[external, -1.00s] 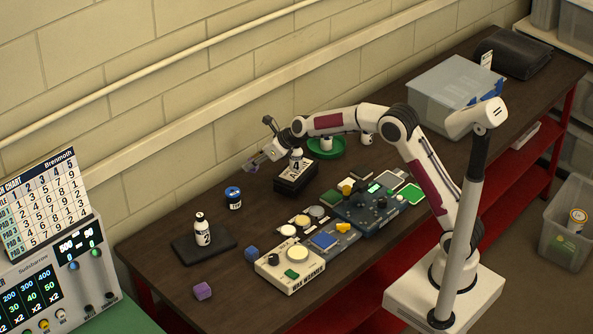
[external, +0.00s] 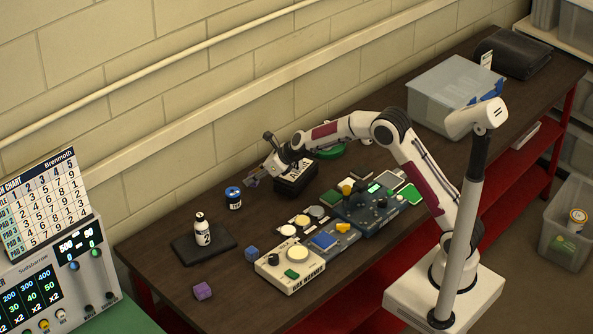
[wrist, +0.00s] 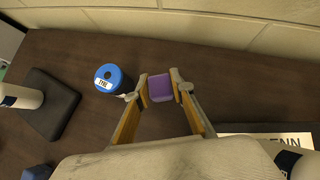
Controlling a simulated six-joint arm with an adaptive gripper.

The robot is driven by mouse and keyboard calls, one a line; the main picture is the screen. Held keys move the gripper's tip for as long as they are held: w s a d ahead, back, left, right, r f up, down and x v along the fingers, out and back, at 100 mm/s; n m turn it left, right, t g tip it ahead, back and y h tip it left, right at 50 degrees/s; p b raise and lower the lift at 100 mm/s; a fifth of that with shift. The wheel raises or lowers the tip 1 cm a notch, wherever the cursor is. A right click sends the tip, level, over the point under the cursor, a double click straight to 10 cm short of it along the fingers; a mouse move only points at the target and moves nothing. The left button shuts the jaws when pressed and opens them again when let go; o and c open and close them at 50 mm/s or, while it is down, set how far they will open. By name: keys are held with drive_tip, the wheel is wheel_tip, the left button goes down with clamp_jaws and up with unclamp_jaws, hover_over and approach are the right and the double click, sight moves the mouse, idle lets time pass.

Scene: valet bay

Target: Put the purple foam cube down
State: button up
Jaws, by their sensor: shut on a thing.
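A purple foam cube (wrist: 160,88) sits between the two fingers of my gripper (wrist: 161,90) in the wrist view. The fingers are shut on its sides. In the external view my gripper (external: 252,182) is over the back part of the table, to the right of the blue-lidded jar. The held cube is small and partly hidden there, and I cannot tell its exact height above the wood. Another purple cube (external: 202,291) lies near the table's front left edge.
The blue-lidded jar (wrist: 108,78) stands close left of my fingers. A bottle on a dark pad (external: 184,248) is farther left. A black box (external: 295,178) is right of my gripper. Bare wood (wrist: 185,52) shows toward the wall.

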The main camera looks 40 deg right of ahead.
sight(258, 182)
drive_tip(key=shift+f, duration=0.15)
drive_tip(key=shift+f, duration=1.7)
drive_tip(key=shift+f, duration=0.15)
drive_tip(key=o, duration=0.9)
drive_tip(key=shift+s+d+r, duration=0.2)
drive_tip(key=shift+s+r, duration=0.2)
drive_tip(key=shift+r, duration=0.2)
drive_tip(key=v, duration=1)
drive_tip(key=shift+s+r, duration=0.2)
drive_tip(key=shift+s, duration=0.1)
drive_tip(key=shift+d, duration=0.1)
